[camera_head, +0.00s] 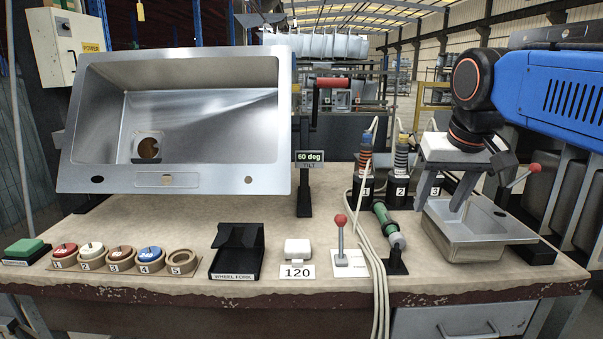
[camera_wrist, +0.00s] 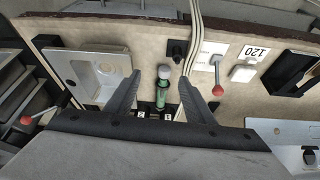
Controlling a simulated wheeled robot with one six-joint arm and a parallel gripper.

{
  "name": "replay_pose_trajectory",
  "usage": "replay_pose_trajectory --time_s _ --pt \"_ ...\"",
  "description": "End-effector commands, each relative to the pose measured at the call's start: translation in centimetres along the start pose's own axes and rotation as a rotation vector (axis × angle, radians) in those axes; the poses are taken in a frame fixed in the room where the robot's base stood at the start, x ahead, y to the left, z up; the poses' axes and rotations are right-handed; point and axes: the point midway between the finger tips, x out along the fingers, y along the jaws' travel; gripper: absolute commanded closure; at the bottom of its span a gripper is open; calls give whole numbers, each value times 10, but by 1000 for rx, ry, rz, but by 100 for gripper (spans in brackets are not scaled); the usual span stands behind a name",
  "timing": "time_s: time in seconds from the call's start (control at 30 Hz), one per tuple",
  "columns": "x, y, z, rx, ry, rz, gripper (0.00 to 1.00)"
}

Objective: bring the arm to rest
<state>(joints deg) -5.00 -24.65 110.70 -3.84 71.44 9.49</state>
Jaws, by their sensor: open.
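My gripper (camera_head: 442,190) hangs from the arm at the right of the head view, fingers pointing down. It is open, with nothing between the fingers. It is above the left part of a small metal sink tray (camera_head: 470,246) on the bench. In the wrist view my gripper (camera_wrist: 172,92) shows its two fingers spread apart, with the green-handled tool (camera_wrist: 163,96) seen below between them. The blue arm link (camera_head: 565,90) extends to the right edge of the head view.
A large tilted sink (camera_head: 205,120) stands at the left, marked 60 deg. Numbered holders (camera_head: 402,190) stand behind the green tool (camera_head: 384,217). Red-knobbed levers (camera_head: 340,222), cables, a black wheel-fork cradle (camera_head: 238,248) and several coloured pucks (camera_head: 108,257) occupy the bench front.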

Motion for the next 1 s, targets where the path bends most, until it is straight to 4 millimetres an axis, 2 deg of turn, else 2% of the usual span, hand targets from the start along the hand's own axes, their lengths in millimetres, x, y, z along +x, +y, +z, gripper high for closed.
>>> replay_pose_trajectory --time_s 0.03,0.3,0.5,0.6,0.7,1.0 --pt "10 4 23 -5 -1 -2 51" --pt "76 19 133 -40 8 -18 51" --pt "121 26 202 -58 12 -27 51" --pt "136 27 222 -63 14 -29 51" --pt "143 28 232 -66 16 -30 51" --pt "145 28 235 -67 16 -30 51"
